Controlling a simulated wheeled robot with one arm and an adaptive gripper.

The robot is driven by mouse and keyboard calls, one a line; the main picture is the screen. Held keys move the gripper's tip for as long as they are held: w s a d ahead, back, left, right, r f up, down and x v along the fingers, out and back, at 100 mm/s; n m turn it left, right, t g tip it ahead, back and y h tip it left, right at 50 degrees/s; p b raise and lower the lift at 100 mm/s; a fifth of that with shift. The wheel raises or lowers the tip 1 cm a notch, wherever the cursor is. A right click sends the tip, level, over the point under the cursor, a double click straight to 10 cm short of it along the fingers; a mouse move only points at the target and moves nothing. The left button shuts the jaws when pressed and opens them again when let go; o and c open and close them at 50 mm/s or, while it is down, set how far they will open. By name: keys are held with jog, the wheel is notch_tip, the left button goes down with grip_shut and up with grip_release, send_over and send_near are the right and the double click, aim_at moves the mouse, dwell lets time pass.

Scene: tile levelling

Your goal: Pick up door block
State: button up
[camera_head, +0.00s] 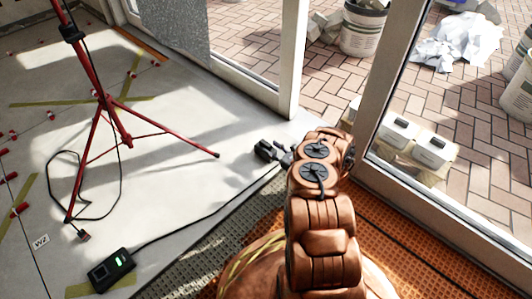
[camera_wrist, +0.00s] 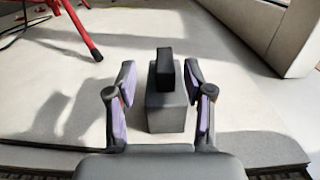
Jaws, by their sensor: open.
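The door block (camera_wrist: 166,112) is a grey block with a black raised piece on top, standing upright on the pale floor in the wrist view. My gripper (camera_wrist: 160,76) is open, with one purple-padded finger on each side of the block. Gaps show between the block and both fingers. The block's lower near part is close to my palm. In the head view my gripper (camera_head: 277,152) is a small dark shape at floor level beyond my copper arm; the block cannot be clearly told apart from it there.
A red tripod (camera_head: 125,137) stands to the left, one foot near my gripper. A black box (camera_head: 111,270) with a cable lies at lower left. The white door frame (camera_head: 291,60) rises behind. Orange matting (camera_head: 395,240) lies at lower right. Pale floor beyond the block is clear.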

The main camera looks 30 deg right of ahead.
aim_at(266, 143)
jog(key=w+b, duration=0.2)
jog(key=w, duration=0.1)
jog(key=shift+w+a+f, duration=0.1)
jog(key=shift+w+f, duration=0.1)
jog(key=shift+f, duration=0.15)
jog(key=shift+w+a+r+b, duration=0.15)
jog(key=shift+w+b, duration=0.15)
jog(key=shift+w, duration=0.35)
grip_shut()
